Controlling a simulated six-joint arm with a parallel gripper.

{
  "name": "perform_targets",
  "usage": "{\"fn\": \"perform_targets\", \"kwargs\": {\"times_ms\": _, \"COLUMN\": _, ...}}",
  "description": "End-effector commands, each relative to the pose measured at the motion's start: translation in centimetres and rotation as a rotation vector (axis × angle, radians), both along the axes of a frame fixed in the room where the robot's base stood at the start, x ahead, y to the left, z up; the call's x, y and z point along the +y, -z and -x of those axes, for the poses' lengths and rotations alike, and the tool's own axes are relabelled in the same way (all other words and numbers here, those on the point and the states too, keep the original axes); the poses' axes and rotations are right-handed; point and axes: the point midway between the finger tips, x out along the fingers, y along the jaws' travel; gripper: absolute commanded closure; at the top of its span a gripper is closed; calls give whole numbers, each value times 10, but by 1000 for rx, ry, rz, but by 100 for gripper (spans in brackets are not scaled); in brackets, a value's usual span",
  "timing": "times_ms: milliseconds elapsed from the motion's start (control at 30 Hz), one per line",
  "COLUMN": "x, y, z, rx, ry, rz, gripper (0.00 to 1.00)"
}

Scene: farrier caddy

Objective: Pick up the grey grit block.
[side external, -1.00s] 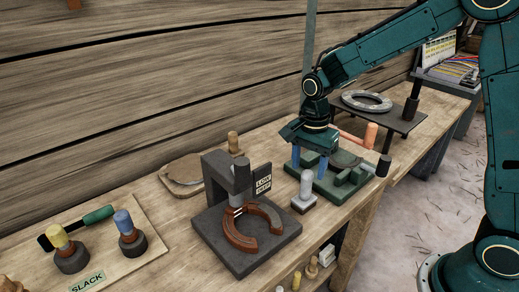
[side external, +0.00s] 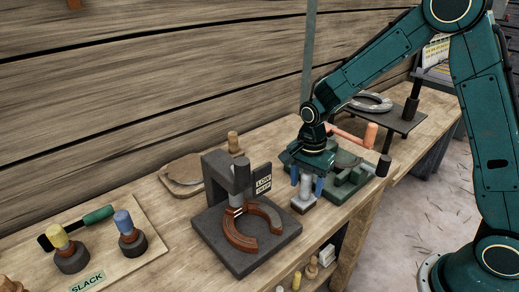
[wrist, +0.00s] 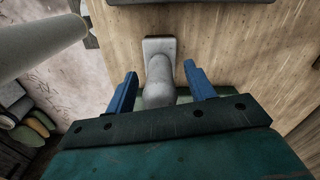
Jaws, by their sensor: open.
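The grey grit block (side external: 303,206) stands upright on the wooden bench, with a pale grey upright handle on a flat base. In the wrist view its base (wrist: 160,46) lies just ahead of the fingertips, and its handle rises toward my gripper. My gripper (side external: 307,185) points down over the block, and its blue fingers are open. In the wrist view the fingers of my gripper (wrist: 160,72) appear one on each side of the handle, with a gap on both sides. The fingers partly hide the handle in the side view.
A dark stand with a brown horseshoe (side external: 245,233) is left of the block. A green vise-like fixture (side external: 345,180) with an orange handle (side external: 348,135) is close behind and right. The bench's front edge is near the block.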

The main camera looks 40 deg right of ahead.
Motion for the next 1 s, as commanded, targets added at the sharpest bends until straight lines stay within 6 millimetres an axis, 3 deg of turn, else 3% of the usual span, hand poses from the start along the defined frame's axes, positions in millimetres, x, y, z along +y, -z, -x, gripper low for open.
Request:
{"fn": "perform_targets", "kwargs": {"times_ms": 467, "x": 0, "y": 1, "z": 0, "rx": -1, "ry": 0, "rz": 0, "gripper": 46}}
{"fn": "perform_targets", "kwargs": {"times_ms": 767, "x": 0, "y": 0, "z": 0, "rx": -1, "ry": 0, "rz": 0, "gripper": 100}}
{"fn": "perform_targets", "kwargs": {"times_ms": 1000, "x": 0, "y": 0, "z": 0, "rx": -1, "ry": 0, "rz": 0, "gripper": 100}}
